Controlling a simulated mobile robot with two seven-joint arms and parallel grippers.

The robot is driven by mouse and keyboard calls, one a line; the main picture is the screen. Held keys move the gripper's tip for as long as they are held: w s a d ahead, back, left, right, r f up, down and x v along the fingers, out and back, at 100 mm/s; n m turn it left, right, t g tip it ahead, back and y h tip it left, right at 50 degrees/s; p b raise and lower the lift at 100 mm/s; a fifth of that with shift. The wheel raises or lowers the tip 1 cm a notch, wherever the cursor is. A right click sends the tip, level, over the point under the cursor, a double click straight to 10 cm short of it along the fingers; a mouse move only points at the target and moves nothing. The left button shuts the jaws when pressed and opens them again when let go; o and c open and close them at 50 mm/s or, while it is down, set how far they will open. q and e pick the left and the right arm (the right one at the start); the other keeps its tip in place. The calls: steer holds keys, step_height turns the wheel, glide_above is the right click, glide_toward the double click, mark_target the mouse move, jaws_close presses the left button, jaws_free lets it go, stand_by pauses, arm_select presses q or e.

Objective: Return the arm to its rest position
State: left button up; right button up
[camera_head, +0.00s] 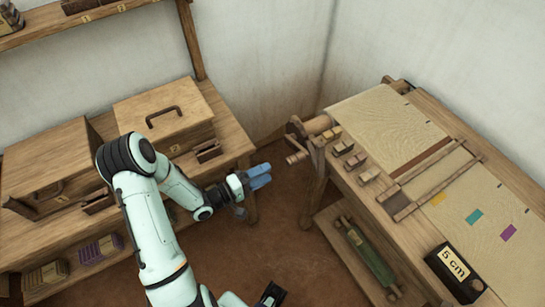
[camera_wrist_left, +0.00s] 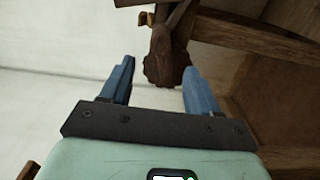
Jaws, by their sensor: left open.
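My left arm (camera_head: 150,220) comes in from the lower left in the head view and bends toward the middle. My left gripper (camera_head: 260,176) has blue fingers and is held over the gap between the wooden bench and the loom. In the left wrist view its two fingers (camera_wrist_left: 158,85) stand apart with nothing held between them. A dark wooden loom part shows beyond the fingers there. My right gripper is not clearly seen; a dark piece (camera_head: 270,295) at the bottom edge may be part of me.
A wooden bench (camera_head: 225,118) with lidded boxes (camera_head: 165,110) stands at left. The loom (camera_head: 440,110) with cloth and a "5 cm" block (camera_head: 455,270) stands at right. A rolled green cloth (camera_head: 370,255) lies on its lower shelf. Open floor (camera_head: 310,265) lies between.

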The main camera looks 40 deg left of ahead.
arm_select(q)
steer(key=s+d+f+m+g+y+p, duration=0.4)
steer(key=d+f+g, duration=0.65)
steer(key=f, duration=0.55)
steer(key=s+d+f+m+g, duration=0.1)
steer(key=s+d+m+g, duration=0.1)
steer(key=s, duration=0.6)
steer(key=s+d+f+m+g+p, duration=0.1)
steer(key=s+d+f+m+g, duration=0.1)
steer(key=s+d+g, duration=0.3)
steer(key=s+d+m, duration=0.1)
steer(key=s, duration=0.2)
steer(key=shift+s+d+f+h, duration=0.2)
steer(key=shift+s+f+h, duration=0.05)
steer(key=shift+s+h, duration=0.05)
arm_select(e)
steer(key=r, duration=0.1)
steer(key=w+r, duration=0.1)
steer(key=r, duration=0.1)
steer(key=w+r, duration=0.1)
steer(key=r, duration=0.1)
steer(key=shift+w+r, duration=0.15)
steer(key=shift+r, duration=0.1)
